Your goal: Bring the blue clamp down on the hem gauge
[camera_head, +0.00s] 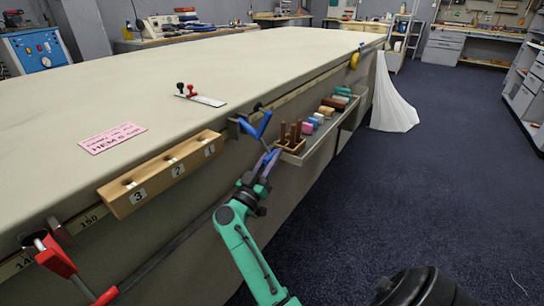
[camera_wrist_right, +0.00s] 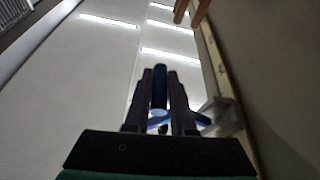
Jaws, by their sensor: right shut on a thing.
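The blue clamp (camera_head: 264,124) is at the table's front edge, just right of the numbered wooden block. My right gripper (camera_head: 270,160) is below it, reaching up from the green arm. In the right wrist view my right gripper (camera_wrist_right: 160,105) is shut on the clamp's blue handle (camera_wrist_right: 160,85), which stands between the two dark fingers. A white strip with a red and a black knob, which looks like the hem gauge (camera_head: 205,99), lies flat on the tabletop, apart from the clamp and further back. My left gripper is not in view.
The wooden block (camera_head: 165,172) numbered 3, 2, 1 is on the front edge. A red clamp (camera_head: 55,257) is at the lower left. A pink card (camera_head: 113,138) lies on the cloth. A tray (camera_head: 318,137) with spools and pegs hangs right of the clamp.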

